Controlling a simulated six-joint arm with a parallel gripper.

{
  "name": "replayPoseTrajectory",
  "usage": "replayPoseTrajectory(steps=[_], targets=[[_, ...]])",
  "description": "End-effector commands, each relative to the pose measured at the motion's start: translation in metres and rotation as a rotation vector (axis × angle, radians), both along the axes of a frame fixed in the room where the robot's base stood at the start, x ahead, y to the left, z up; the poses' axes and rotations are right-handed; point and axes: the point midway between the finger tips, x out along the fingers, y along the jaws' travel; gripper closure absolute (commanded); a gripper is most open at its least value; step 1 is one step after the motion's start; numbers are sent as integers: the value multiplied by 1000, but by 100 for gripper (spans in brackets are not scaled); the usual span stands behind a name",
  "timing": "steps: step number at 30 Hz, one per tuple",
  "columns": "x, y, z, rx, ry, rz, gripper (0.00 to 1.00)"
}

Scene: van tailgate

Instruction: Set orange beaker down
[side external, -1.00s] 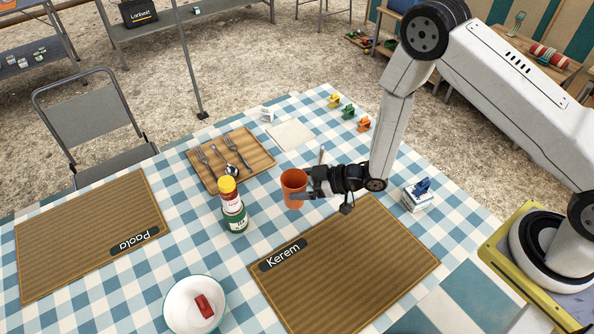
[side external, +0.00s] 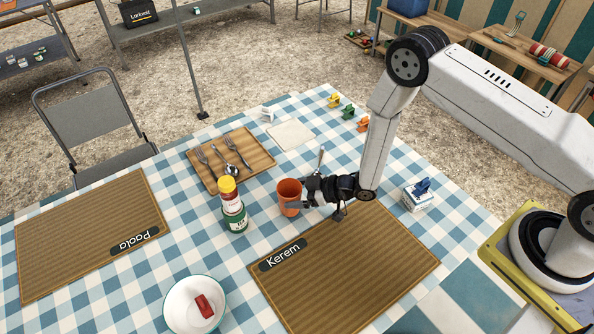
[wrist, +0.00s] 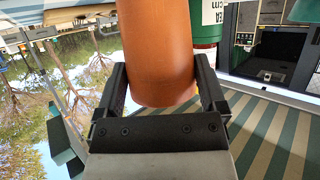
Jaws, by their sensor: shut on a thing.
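The orange beaker (side external: 288,196) is upright, just above or on the checked tablecloth beyond the Kerem placemat; I cannot tell whether its base touches the cloth. My gripper (side external: 301,199) is shut on the beaker from its right side. In the wrist view the beaker (wrist: 158,50) fills the space between the two black fingers (wrist: 160,95). The gripper hides part of the beaker's right side in the side view.
A jar with red and green labels (side external: 233,207) stands close left of the beaker. The Kerem placemat (side external: 345,270) lies in front. A wooden cutlery tray (side external: 255,152) is behind. A small box with a blue top (side external: 418,196) stands right. A plate (side external: 178,312) lies front left.

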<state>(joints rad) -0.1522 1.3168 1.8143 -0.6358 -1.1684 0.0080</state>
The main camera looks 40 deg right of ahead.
Motion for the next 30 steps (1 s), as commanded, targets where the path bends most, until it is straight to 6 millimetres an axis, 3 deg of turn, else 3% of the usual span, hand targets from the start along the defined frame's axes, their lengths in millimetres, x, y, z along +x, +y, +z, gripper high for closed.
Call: replayPoseTrajectory(steps=[12,13,14,30], targets=[[0,0,-3,0,-2,-1,67],[0,0,-3,0,-2,-1,7],[1,0,-3,0,-2,-1,0],[-4,-5,3,-1,-1,-2,0]])
